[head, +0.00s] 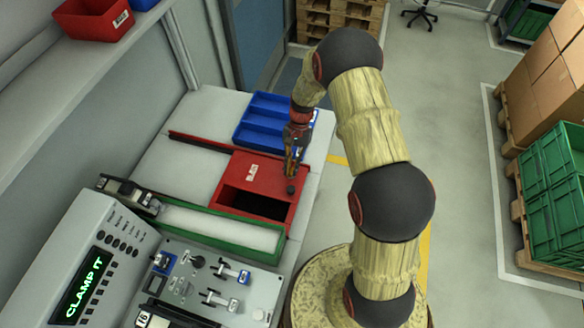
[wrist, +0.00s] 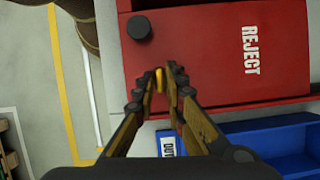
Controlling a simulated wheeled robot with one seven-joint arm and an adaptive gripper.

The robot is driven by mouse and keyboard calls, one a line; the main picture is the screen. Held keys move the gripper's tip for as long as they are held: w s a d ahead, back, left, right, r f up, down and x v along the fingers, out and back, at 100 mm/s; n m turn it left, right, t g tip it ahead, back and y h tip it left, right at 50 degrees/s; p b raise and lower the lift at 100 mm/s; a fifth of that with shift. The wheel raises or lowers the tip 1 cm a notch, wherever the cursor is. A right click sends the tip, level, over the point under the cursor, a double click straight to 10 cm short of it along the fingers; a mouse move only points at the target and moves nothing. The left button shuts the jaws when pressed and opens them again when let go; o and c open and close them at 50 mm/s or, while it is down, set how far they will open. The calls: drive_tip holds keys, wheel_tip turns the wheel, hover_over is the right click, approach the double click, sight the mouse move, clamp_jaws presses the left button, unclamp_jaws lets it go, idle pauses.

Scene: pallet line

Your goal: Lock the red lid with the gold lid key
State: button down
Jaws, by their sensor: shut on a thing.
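The red lid (head: 268,172) with a "REJECT" label is on the red box at the bench's right side. It fills much of the wrist view (wrist: 205,50). A dark opening (head: 255,204) shows in the box beside the labelled part. A black round knob (wrist: 139,27) stands near the lid's edge. My gripper (head: 290,174) is above the red box near the knob. In the wrist view my gripper (wrist: 160,80) is shut on the small gold lid key (wrist: 158,80), held over the red surface. Whether the key touches the lid, and where its lock is, I cannot tell.
A blue divided tray (head: 262,118) stands just behind the red box. A green-edged tray (head: 222,230) and a control panel (head: 205,285) lie in front. A grey console (head: 85,270) reads "CLAMP IT". Green crates (head: 552,170) stand right, across open floor.

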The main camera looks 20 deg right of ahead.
drive_tip(key=shift+n, duration=0.5)
drive_tip(key=c, duration=1.8)
unclamp_jaws()
drive_tip(key=shift+c, duration=0.2)
drive_tip(key=v, duration=1.2)
drive_tip(key=shift+a, duration=0.25)
drive_tip(key=shift+w, duration=0.1)
